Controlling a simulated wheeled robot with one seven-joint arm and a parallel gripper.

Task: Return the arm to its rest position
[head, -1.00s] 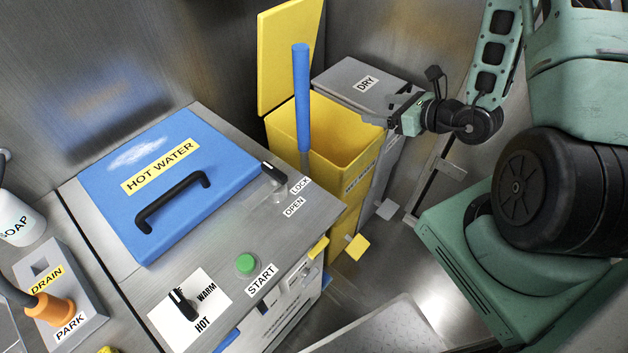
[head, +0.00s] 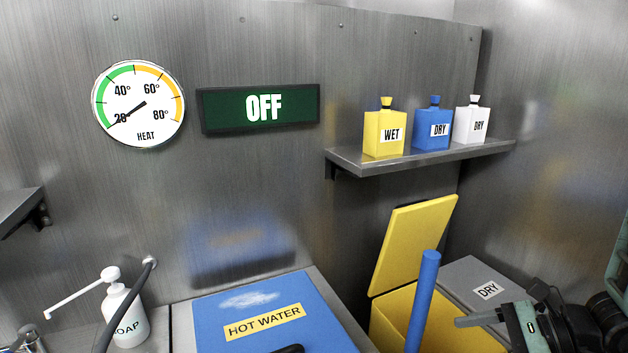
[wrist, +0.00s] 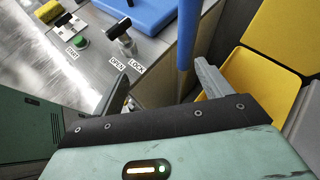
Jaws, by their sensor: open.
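My gripper (head: 470,319) is at the lower right of the head view, open with nothing between its fingers. It is above the bins, near the grey lid marked DRY (head: 462,272). In the wrist view my gripper (wrist: 160,88) shows two spread grey fingers, with the blue pole (wrist: 188,35) beyond them. The rest of my arm runs off the right edge of the head view.
An open yellow bin (head: 397,310) has its lid (head: 415,240) raised beside the upright blue pole (head: 423,300). The blue HOT WATER lid (head: 225,310) is down. A shelf (head: 425,155) holds three bottles. The display (head: 262,107) reads OFF.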

